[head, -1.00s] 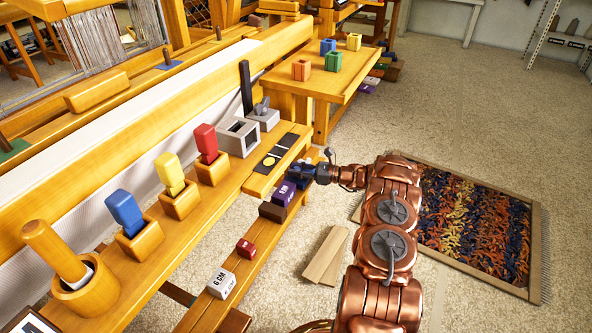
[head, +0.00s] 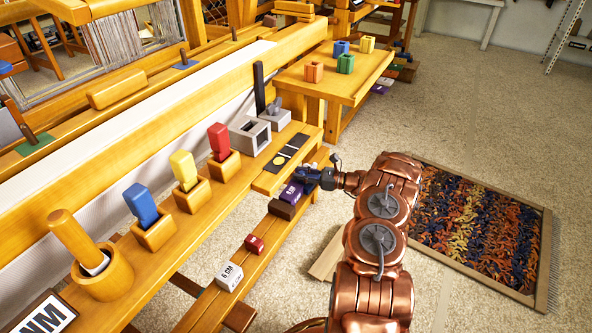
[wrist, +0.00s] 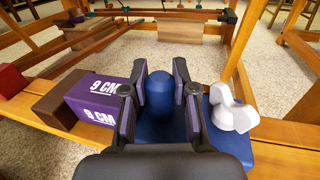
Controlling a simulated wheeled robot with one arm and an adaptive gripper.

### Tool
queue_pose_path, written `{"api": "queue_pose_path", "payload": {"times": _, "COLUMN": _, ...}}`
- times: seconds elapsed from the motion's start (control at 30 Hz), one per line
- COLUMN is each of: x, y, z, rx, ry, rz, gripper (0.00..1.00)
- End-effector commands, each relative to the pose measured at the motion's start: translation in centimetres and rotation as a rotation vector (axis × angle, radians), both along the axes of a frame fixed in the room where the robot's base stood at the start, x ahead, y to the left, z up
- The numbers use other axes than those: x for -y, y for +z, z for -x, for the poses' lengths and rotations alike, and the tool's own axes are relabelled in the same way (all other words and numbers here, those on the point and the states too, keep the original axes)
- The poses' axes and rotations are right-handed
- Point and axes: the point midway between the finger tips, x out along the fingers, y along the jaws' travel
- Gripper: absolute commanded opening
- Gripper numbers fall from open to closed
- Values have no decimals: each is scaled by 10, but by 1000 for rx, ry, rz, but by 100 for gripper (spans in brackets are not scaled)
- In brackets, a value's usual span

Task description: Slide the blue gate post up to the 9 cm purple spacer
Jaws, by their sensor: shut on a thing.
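The blue gate post (wrist: 159,88) stands on a blue base between my fingers in the wrist view, low on the bench rail. My gripper (wrist: 161,84) is shut on it, with one finger on each side. A white knob (wrist: 232,112) sits on the right of the base. The purple spacer (wrist: 92,100), marked 9 CM, lies left of my gripper. My left finger hides the spot where spacer and post base meet, so I cannot tell if they touch. In the head view, my gripper (head: 308,175) is just beyond the purple spacer (head: 291,191).
A brown block (wrist: 52,108) stands left of the spacer. A red block (head: 255,243) and a white 6 CM block (head: 229,276) are farther along the rail. The bench edge (head: 268,182) is above the rail. Open floor and a rug frame (head: 470,225) lie right.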

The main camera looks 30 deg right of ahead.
Motion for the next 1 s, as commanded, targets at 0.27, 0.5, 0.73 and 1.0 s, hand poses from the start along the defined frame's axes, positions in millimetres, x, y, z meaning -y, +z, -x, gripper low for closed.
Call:
{"api": "queue_pose_path", "payload": {"times": 0.27, "x": 1, "y": -2, "z": 4, "rx": -2, "ry": -6, "rz": -2, "gripper": 0}}
{"api": "queue_pose_path", "payload": {"times": 0.5, "x": 0, "y": -2, "z": 4, "rx": -2, "ry": -5, "rz": -2, "gripper": 38}}
{"api": "queue_pose_path", "payload": {"times": 0.73, "x": 1, "y": -1, "z": 4, "rx": -1, "ry": -6, "rz": -2, "gripper": 54}}
{"api": "queue_pose_path", "payload": {"times": 1.0, "x": 2, "y": 0, "z": 5, "rx": 1, "ry": -7, "rz": -2, "gripper": 54}}
